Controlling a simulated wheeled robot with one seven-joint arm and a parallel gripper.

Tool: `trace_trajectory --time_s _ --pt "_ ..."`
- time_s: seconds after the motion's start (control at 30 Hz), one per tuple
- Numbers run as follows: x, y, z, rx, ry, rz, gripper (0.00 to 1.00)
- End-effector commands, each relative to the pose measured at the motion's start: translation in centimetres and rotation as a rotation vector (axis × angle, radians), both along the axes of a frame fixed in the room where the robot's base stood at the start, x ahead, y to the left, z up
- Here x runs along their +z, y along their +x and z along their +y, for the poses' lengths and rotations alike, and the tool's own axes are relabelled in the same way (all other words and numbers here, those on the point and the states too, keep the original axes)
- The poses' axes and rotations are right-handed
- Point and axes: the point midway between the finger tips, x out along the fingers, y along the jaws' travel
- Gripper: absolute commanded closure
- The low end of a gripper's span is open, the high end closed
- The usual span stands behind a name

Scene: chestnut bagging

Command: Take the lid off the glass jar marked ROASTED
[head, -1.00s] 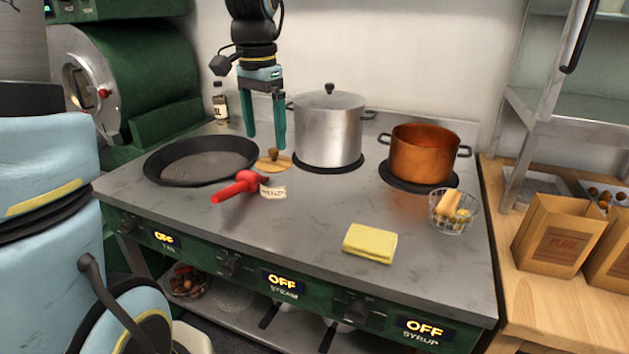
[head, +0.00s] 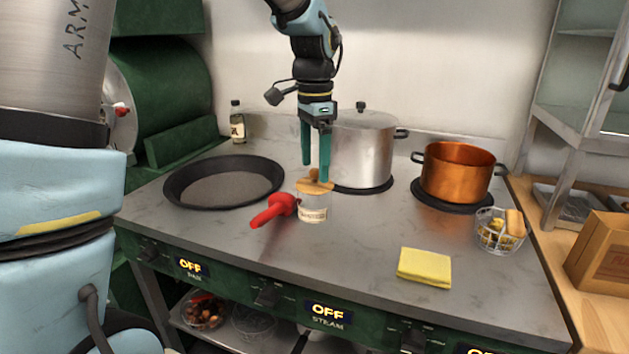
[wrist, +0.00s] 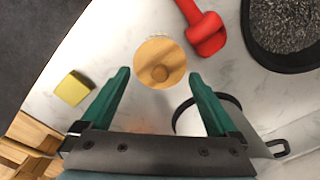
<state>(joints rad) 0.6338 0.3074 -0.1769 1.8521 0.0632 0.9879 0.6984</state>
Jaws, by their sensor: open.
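The glass jar (head: 313,212) stands upright on the stove top, with a pale label whose lettering is too small to read surely. Its round wooden lid (head: 303,186) sits on top, with a small round knob (wrist: 160,73) at its middle. My gripper (head: 315,173) is open and points down just above the lid, and one finger overlaps the lid in the head view. In the wrist view my gripper (wrist: 159,76) has its fingers apart, one on each side of the knob, and nothing is held.
A wide black pan (head: 225,181) is further left. A lidded steel pot (head: 362,150) stands close behind, with a copper pot (head: 455,175) to its right. A yellow cloth (head: 425,267) and wire basket (head: 501,236) lie right.

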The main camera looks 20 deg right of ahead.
Motion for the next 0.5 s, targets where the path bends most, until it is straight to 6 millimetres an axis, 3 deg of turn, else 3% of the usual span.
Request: trace_trajectory --time_s 0.2,0.43,0.5 --pt "-2.2 0.0 0.0 0.001 0.001 0.000 0.05" --pt "-2.4 0.0 0.0 0.001 0.000 -0.001 0.05" --pt "-2.4 0.0 0.0 0.001 0.000 -0.001 0.12"
